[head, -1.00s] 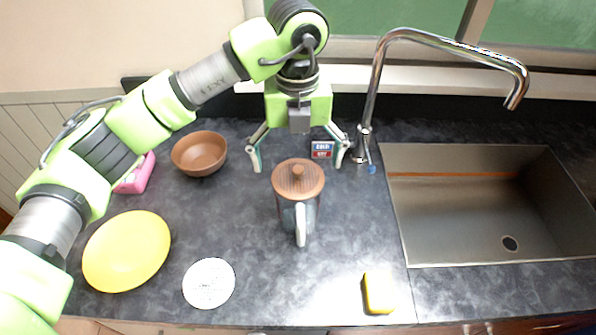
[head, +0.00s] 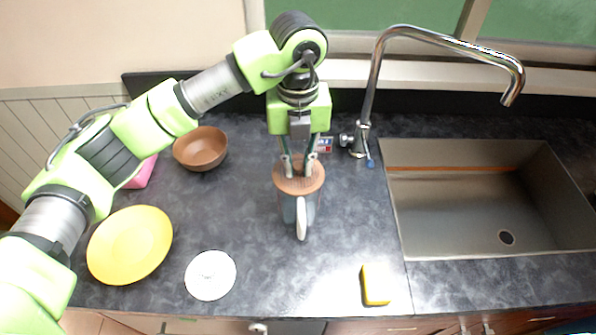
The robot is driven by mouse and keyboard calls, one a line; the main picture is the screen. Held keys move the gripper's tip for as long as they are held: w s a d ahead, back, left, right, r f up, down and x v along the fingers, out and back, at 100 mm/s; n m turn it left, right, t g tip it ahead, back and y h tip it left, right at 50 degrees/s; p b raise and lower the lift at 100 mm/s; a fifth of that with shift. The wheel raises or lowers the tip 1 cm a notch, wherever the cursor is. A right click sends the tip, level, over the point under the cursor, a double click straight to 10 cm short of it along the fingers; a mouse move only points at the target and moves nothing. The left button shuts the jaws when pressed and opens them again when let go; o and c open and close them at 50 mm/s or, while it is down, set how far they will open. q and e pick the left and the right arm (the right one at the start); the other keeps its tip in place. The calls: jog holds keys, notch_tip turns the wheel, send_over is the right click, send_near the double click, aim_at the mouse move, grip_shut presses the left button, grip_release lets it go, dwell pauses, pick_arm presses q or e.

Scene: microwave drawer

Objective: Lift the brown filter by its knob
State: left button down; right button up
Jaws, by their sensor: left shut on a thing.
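The brown filter (head: 299,189) is the round wooden-looking lid on top of a grey pitcher (head: 288,211) with a white handle facing the front. My left gripper (head: 299,175) points down onto the filter, its two fingers close together at the middle of the lid. The fingers are shut on the knob, which they mostly hide. The filter appears to sit on the pitcher; I cannot tell any gap between them. My right gripper is not in view.
A brown bowl (head: 201,148), a pink object (head: 142,173), a yellow plate (head: 130,246) and a white disc (head: 210,275) lie to the left. A yellow sponge (head: 376,284) lies at the front. The sink (head: 480,200) and tall faucet (head: 375,75) are to the right.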

pick_arm(q)
jog(key=shift+s+a+f, duration=0.15)
jog(key=shift+f, duration=0.2)
